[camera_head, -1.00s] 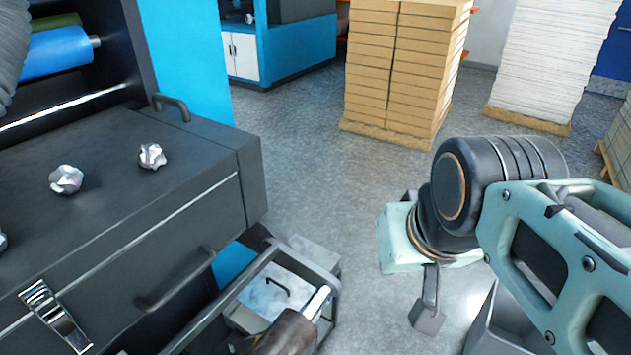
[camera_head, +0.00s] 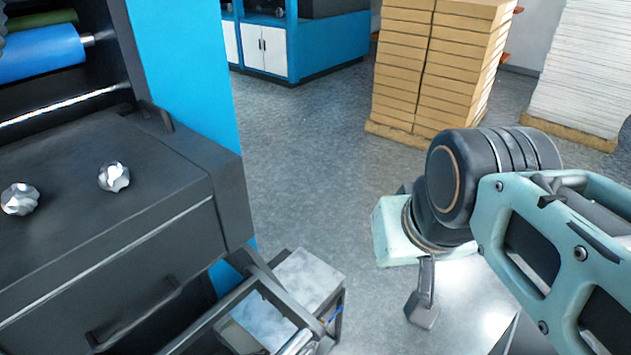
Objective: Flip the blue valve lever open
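I cannot make out a blue valve lever for certain; only a tiny blue bit (camera_head: 336,315) shows at the right end of the open drawer or cart, too small to identify. My arm reaches in from the right. Below its black joint and pale teal housing, one grey finger-like part of my gripper (camera_head: 422,307) hangs over bare floor, right of the drawer and apart from it. Nothing is seen held. The rest of the gripper is hidden behind the housing, so its opening does not show.
A dark machine cabinet (camera_head: 110,240) fills the left, with two crumpled silvery balls (camera_head: 114,177) on top and a blue roll (camera_head: 45,60) behind. An open drawer or cart (camera_head: 255,318) juts out below. Stacked cartons (camera_head: 435,70) and a paper stack (camera_head: 590,70) stand behind. Floor between is clear.

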